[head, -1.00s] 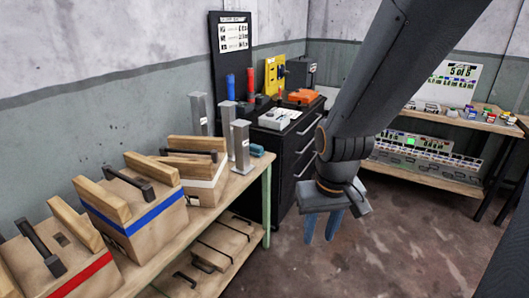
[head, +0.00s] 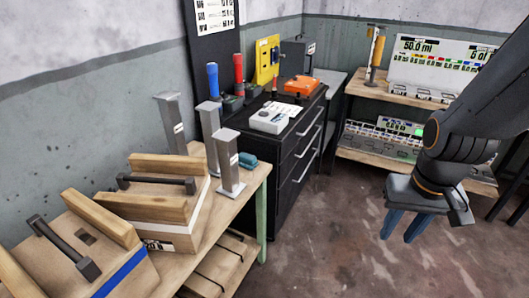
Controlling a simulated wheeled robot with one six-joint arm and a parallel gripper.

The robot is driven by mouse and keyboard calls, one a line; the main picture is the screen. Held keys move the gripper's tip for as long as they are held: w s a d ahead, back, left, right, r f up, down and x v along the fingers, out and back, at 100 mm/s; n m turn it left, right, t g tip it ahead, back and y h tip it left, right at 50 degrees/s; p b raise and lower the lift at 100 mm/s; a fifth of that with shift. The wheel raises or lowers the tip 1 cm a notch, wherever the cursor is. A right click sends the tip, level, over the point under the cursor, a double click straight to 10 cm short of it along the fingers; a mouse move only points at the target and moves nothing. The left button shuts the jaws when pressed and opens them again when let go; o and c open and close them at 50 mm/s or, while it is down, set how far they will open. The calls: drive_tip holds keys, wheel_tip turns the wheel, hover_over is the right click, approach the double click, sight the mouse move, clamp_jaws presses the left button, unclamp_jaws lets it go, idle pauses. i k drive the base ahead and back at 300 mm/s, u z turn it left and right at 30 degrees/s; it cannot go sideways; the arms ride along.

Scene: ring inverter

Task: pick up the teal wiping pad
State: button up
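A small teal pad (head: 248,160) lies near the far right end of the wooden workbench (head: 256,178), just behind a grey metal post. My gripper (head: 405,228) hangs over the open floor at the right, pointing down with two blue fingers. A gap shows between the fingers and nothing is seen between them. My gripper is well to the right of the pad and apart from the bench.
Several upright grey posts (head: 229,165) stand close to the pad. Wooden boxes with handles (head: 150,205) fill the bench at left. A black drawer cabinet (head: 295,150) stands behind the bench end. Shelves (head: 375,150) line the back right. The floor (head: 330,240) between is clear.

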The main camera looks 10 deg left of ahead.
sight(247, 161)
drive_tip(key=u, duration=0.05)
drive_tip(key=i, duration=0.65)
drive_tip(key=u, duration=0.8)
drive_tip(key=i, duration=0.55)
drive_tip(key=u, duration=0.45)
